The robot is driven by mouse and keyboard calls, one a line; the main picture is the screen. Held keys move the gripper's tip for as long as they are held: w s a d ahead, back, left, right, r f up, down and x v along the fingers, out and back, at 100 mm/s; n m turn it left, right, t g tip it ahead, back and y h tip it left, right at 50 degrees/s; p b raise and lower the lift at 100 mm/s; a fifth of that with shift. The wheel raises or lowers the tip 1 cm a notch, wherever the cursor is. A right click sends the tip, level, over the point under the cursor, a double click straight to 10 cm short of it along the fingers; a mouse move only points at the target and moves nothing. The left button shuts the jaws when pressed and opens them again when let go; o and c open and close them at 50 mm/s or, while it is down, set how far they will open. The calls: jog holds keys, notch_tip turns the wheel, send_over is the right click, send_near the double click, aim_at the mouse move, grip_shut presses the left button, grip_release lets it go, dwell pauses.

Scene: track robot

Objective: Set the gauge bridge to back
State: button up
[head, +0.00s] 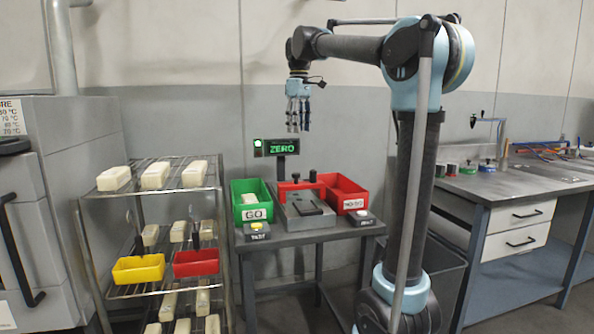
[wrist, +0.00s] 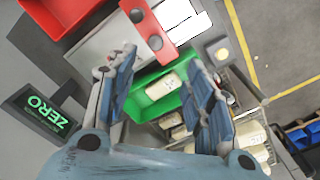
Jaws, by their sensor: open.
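The gauge bridge (head: 302,186) is a red bar with two black knobs, at the rear of a grey gauge base (head: 318,221) on the small table. In the wrist view the red bridge (wrist: 146,22) shows at the top, with a knob near each visible end. My gripper (head: 298,128) hangs fingers down above the table, apart from the bridge and higher than the display. In the wrist view the gripper (wrist: 162,62) is open, with nothing between its fingers. A display (head: 284,148) behind the gauge reads ZERO in green.
A green GO bin (head: 238,198) stands left of the gauge, a red NO-GO bin (head: 353,205) right. The green bin (wrist: 136,104) holds a cream block in the wrist view. Two buttons sit at the table's front corners. A wire rack (head: 150,187) with cream blocks stands left.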

jog(key=w+a, duration=0.1)
send_over(301, 186)
jog(key=w+a, duration=0.2)
notch_tip(301, 186, down, 17)
jog(key=shift+w+d+r, duration=0.1)
dwell(0.4)
grip_shut()
